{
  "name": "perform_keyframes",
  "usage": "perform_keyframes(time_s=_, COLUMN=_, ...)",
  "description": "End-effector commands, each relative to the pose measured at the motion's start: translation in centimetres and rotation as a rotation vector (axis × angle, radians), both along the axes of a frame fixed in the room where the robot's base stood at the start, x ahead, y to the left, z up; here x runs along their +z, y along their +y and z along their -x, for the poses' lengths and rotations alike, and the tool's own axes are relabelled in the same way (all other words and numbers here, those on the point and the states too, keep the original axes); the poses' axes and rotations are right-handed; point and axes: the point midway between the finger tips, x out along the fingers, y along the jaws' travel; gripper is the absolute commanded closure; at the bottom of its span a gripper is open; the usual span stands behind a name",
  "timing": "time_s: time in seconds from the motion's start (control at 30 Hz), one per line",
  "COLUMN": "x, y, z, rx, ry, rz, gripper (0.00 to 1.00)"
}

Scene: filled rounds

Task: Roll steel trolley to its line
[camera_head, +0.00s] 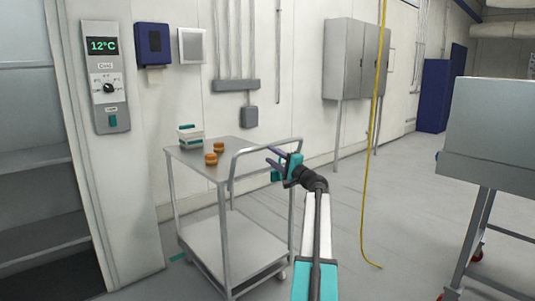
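The steel trolley (240,248) stands upright on the floor left of centre, with an upper tray, a lower shelf and a raised tube handle (262,143) on its right side. My gripper (274,162) is at this handle, reaching in from the lower right. The view does not show whether its fingers are shut on the tube or just beside it. A short teal floor mark (178,257) shows at the trolley's left; the trolley may hide more of it.
Two small round orange-brown items (214,153) and a white and teal box (190,135) sit on the upper tray. A yellow hose (368,150) hangs to the floor. A steel unit on wheels (492,125) stands at right. Floor between is clear.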

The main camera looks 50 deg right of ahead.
Motion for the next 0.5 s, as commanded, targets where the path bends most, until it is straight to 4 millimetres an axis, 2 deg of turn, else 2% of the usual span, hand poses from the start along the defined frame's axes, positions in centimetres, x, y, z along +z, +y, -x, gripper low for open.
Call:
perform_keyframes(time_s=0.2, x=-0.22, y=0.17, z=1.25, rx=-0.001, ry=0.0, rz=0.0, gripper=0.63)
perform_keyframes(time_s=0.5, x=-0.23, y=0.13, z=1.32, rx=-0.001, ry=0.0, rz=0.0, gripper=0.63)
